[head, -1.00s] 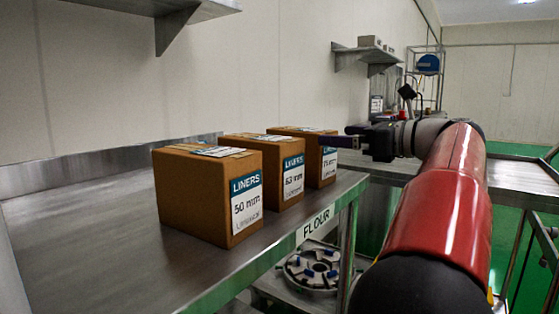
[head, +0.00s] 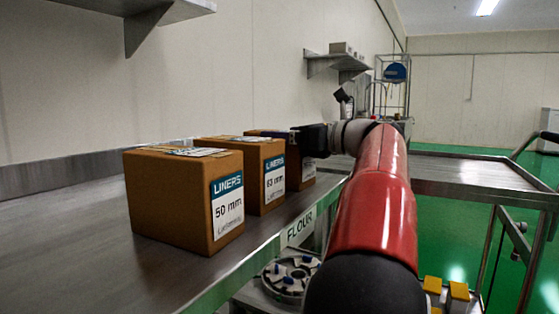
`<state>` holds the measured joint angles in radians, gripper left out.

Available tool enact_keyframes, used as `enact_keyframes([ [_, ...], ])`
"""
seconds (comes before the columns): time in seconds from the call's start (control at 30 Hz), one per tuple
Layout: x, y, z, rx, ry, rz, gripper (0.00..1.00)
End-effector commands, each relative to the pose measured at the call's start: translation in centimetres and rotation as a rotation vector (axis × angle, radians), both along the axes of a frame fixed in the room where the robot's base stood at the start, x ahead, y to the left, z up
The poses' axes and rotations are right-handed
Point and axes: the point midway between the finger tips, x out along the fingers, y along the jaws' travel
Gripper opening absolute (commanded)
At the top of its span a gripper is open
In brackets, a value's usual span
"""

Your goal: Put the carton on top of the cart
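Three brown cardboard cartons stand in a row on the steel table. The nearest is the "50 mm" liners carton (head: 166,203), then the "63 mm" liners carton (head: 244,158), then a third carton (head: 293,180) farthest along. My gripper (head: 290,137) points left at the upper part of the third carton and hides some of it. Its fingertips are too small and dark to tell whether they are open or touch the carton. A steel cart (head: 460,174) with a flat top and a dark handle stands at the right, beyond my red arm.
The steel table (head: 70,240) carries a "FLOUR" label on its front edge. A round metal part (head: 290,277) lies on a lower shelf. Wall shelves (head: 335,62) hang above the table. The visible cart top is bare, and green floor lies around it.

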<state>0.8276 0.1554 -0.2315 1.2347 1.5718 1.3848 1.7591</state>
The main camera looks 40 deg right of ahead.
Motion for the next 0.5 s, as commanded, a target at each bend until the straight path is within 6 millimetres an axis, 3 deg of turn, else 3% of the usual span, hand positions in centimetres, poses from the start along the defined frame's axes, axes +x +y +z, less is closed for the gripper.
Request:
enact_keyframes([
  [0.1,-0.03,-0.01,0.02,0.000,0.000,0.000,1.00],
  [0.5,-0.06,-0.01,0.01,0.000,0.000,0.000,0.48],
])
